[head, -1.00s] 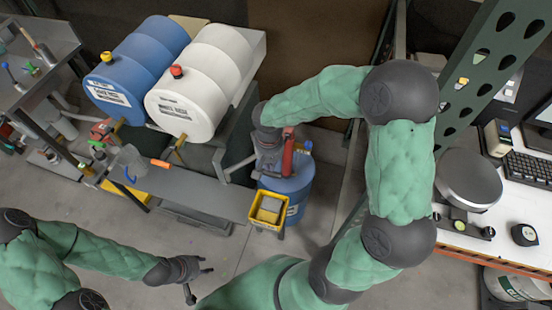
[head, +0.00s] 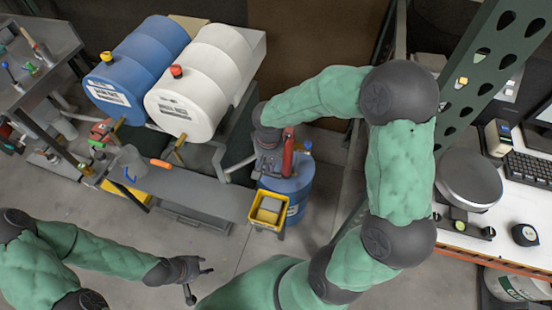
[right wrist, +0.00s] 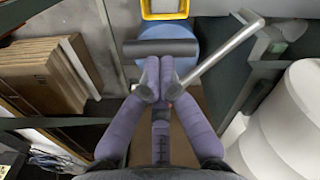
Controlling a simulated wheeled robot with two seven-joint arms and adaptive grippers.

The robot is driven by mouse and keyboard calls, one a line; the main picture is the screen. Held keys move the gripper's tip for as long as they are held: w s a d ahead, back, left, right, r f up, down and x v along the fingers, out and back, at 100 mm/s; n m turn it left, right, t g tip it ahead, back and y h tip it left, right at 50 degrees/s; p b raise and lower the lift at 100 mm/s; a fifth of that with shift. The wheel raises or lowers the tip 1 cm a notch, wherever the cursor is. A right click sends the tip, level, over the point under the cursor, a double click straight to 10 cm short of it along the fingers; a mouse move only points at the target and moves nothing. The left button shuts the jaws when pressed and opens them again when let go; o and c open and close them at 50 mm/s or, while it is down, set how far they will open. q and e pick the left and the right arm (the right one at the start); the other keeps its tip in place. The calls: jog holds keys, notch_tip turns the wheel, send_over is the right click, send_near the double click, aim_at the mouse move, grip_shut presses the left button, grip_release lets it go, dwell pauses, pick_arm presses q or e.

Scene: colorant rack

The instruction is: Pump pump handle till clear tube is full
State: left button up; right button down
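My right gripper (right wrist: 158,78) is over the blue drum (head: 291,188). In the right wrist view its fingers are close together at the dark cylindrical grip of the pump handle (right wrist: 158,47), and they look shut on it. The fingertips meet the grip, so the contact is partly hidden. In the head view a red upright part (head: 288,151) shows beside that gripper. The clear tube and its fill level cannot be made out. My left gripper (head: 199,281) is open and empty above the floor at the lower left.
A yellow container (head: 268,211) is at the drum's front. A grey bar (right wrist: 222,52) slants past the right gripper's fingers. A blue barrel (head: 138,68) and a white barrel (head: 207,80) lie on a stand. A desk with a keyboard (head: 529,166) is at right. Floor is free near my left gripper.

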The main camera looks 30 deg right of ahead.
jog(key=shift+f+b, duration=6.3)
jog(key=shift+f, duration=1.2)
notch_tip(320, 180, up, 15)
jog(key=p, duration=1.1)
jog(key=shift+r, duration=0.1)
